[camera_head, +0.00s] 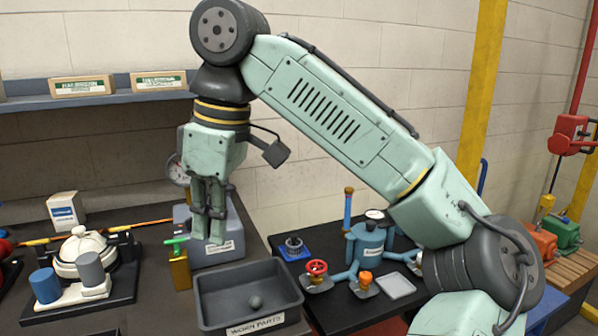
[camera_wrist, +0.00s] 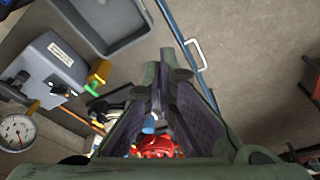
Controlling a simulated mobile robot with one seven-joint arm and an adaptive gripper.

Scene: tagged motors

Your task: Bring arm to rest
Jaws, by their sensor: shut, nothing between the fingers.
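My gripper (camera_head: 208,238) hangs from my pale green arm, pointing down in the head view. Its fingers are together with nothing held. It appears in front of the grey labelled box (camera_head: 232,247), to the left above the dark worn parts tray (camera_head: 205,302); I cannot tell whether it touches the box. In the wrist view, the fingers of my gripper (camera_wrist: 162,75) reach upward from the bottom edge, and a red object (camera_wrist: 155,147) shows behind them. My upper arm crosses the head view to the lower right.
A white domed device (camera_head: 83,250) stands left on the dark bench. A yellow block (camera_head: 180,272) with a green lever is close to my gripper. A blue pump (camera_head: 368,245) and red handwheel (camera_head: 317,268) stand right, below my arm.

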